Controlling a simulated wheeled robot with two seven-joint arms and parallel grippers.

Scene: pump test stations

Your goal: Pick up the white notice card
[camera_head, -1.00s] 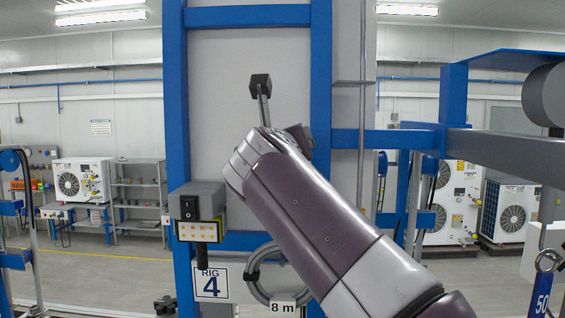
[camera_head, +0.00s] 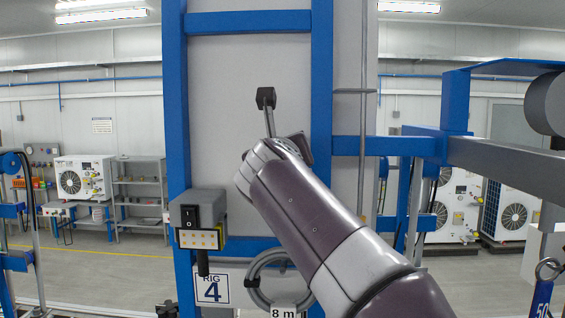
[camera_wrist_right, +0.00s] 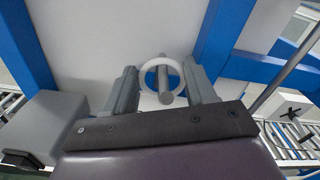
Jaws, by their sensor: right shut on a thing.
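My right arm reaches up across the panel in the head view and hides its own gripper there. In the right wrist view my right gripper (camera_wrist_right: 163,83) is shut on a white ring (camera_wrist_right: 162,62), with a short grey rod (camera_wrist_right: 165,86) showing in the ring's opening. No thing is plainly the notice card. I cannot tell whether the ring belongs to any card. My left gripper is not in view.
A blue frame (camera_head: 175,110) surrounds the pale panel (camera_head: 225,110). A grey switch box (camera_head: 190,217) is on its left post. A coiled grey hose (camera_head: 256,290) with an 8 m tag (camera_head: 285,312) hangs below my arm. Blue and grey beams (camera_head: 500,155) stand at right.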

